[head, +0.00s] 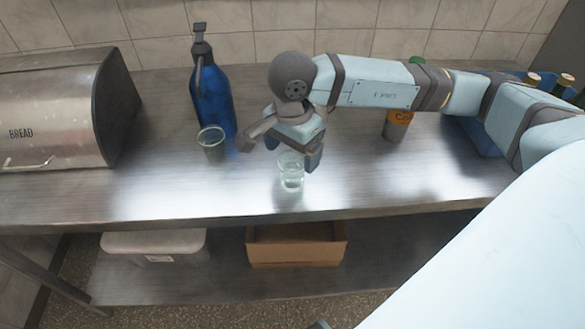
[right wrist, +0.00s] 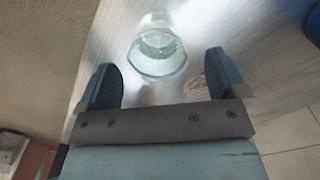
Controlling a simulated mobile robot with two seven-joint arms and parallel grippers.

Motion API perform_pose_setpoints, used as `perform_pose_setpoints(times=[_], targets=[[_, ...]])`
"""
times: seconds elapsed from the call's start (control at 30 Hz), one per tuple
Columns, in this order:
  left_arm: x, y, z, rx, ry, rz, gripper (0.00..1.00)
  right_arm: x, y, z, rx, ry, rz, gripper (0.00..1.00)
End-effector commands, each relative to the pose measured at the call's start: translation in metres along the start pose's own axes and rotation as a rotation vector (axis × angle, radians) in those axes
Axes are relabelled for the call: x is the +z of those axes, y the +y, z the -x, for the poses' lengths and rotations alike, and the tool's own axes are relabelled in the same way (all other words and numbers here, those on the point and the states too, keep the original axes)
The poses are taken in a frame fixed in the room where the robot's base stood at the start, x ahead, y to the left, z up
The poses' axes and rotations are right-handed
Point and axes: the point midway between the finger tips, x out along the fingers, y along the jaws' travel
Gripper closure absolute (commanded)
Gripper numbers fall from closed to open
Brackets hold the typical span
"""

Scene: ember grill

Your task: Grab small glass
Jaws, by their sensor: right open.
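A small clear glass (head: 291,180) stands on the steel table near its front edge. It also shows in the right wrist view (right wrist: 158,45), just past and between the fingertips. My right gripper (head: 284,148) is open and empty, right at the glass, with a finger partly in front of its upper part in the head view. The gripper also shows in the right wrist view (right wrist: 162,68), with its fingers spread wider than the glass. I cannot tell whether a finger touches it.
A darker glass (head: 211,150) and a blue bottle (head: 214,98) stand left of my right gripper. A bread box (head: 50,115) fills the left end. A cardboard box (head: 297,250) sits on the lower shelf.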

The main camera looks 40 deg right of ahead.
Motion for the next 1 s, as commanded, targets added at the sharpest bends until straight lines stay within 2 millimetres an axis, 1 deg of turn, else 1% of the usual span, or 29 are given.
perform_pose_setpoints(times=[0.2, 0.3, 0.4, 0.57, 0.6, 0.63, 0.83, 0.87, 1.0], targets=[[-0.002, 0.002, 0.0, 0.0, 0.001, 0.01, 0.57, 0.002, 0.003, -0.033, 0.004, -0.001, -0.001, 0.09], [-0.002, 0.003, 0.0, 0.0, 0.002, 0.015, 0.57, 0.002, 0.003, -0.043, 0.003, 0.0, -0.002, 0.09], [-0.002, 0.004, 0.0, 0.0, 0.002, 0.018, 0.57, 0.002, 0.002, -0.048, 0.002, 0.0, -0.001, 0.09], [-0.002, 0.004, 0.0, 0.0, 0.002, 0.018, 0.57, 0.002, 0.002, -0.048, 0.001, 0.0, -0.001, 0.09], [-0.002, 0.004, 0.0, 0.0, 0.002, 0.017, 0.57, 0.002, 0.002, -0.048, 0.001, 0.0, -0.001, 0.11], [-0.002, 0.004, 0.0, 0.0, 0.002, 0.017, 0.57, 0.002, 0.002, -0.048, 0.001, 0.0, -0.001, 0.18], [-0.001, 0.002, 0.0, 0.0, -0.001, 0.008, 0.57, 0.002, 0.002, -0.048, 0.001, 0.0, 0.0, 0.64], [-0.001, 0.001, 0.0, 0.0, -0.001, 0.007, 0.57, 0.002, 0.002, -0.048, 0.001, 0.0, 0.0, 0.67], [0.0, 0.0, 0.001, 0.0, -0.003, 0.0, 0.57, 0.002, 0.002, -0.047, 0.0, 0.0, 0.0, 0.67]])
